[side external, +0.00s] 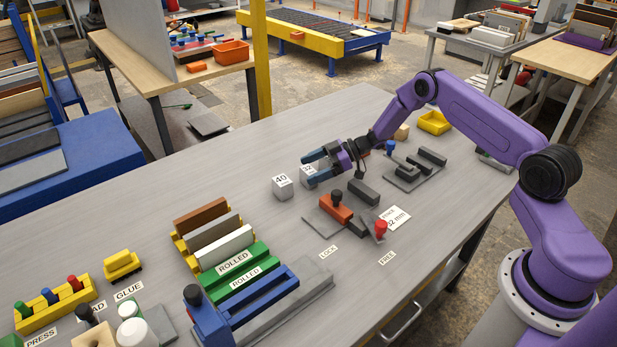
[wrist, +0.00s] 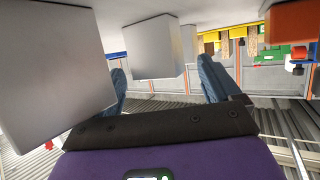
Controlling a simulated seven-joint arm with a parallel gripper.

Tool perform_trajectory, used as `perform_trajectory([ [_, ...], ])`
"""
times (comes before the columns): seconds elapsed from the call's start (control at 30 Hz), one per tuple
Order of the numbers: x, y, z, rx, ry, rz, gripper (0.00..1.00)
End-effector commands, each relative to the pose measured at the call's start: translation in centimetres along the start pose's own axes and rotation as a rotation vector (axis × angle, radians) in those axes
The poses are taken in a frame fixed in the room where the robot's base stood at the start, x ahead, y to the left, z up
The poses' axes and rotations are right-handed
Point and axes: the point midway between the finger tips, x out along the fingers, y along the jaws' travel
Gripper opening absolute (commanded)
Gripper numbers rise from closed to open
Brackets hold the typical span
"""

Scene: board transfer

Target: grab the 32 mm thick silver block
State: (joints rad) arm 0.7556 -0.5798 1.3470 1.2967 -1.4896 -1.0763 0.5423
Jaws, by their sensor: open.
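The silver block marked 32 (side external: 307,171) stands on the grey table in the side view, its label partly hidden by my gripper. A second silver block marked 40 (side external: 282,188) stands just left of it. My gripper (side external: 312,166) is open and level with the blocks, its blue fingers pointing left, close to the 32 block. In the wrist view, one plain silver block (wrist: 152,50) shows between my fingers (wrist: 165,85), farther out. A larger, nearer silver block (wrist: 50,60) fills the left side. No labels show there, so I cannot tell which is which.
A red-orange clamp (side external: 334,207) and dark blocks (side external: 363,192) lie near my gripper on the right. Brown, grey and white boards (side external: 212,232) stand in a rack to the left. A yellow bin (side external: 434,122) is at the back right. The table behind the blocks is clear.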

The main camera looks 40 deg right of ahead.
Motion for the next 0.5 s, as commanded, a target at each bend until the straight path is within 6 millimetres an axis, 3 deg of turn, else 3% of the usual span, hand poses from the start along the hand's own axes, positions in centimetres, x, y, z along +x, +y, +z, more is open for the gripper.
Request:
perform_trajectory([
  [0.17,0.01,0.01,-0.01,0.0,0.0,0.0,0.9],
  [0.37,-0.02,0.01,0.0,0.0,0.0,0.0,0.28],
  [0.4,-0.02,0.01,0.0,0.0,-0.001,0.0,0.22],
  [0.5,-0.03,0.04,-0.06,-0.001,0.001,0.0,0.22],
])
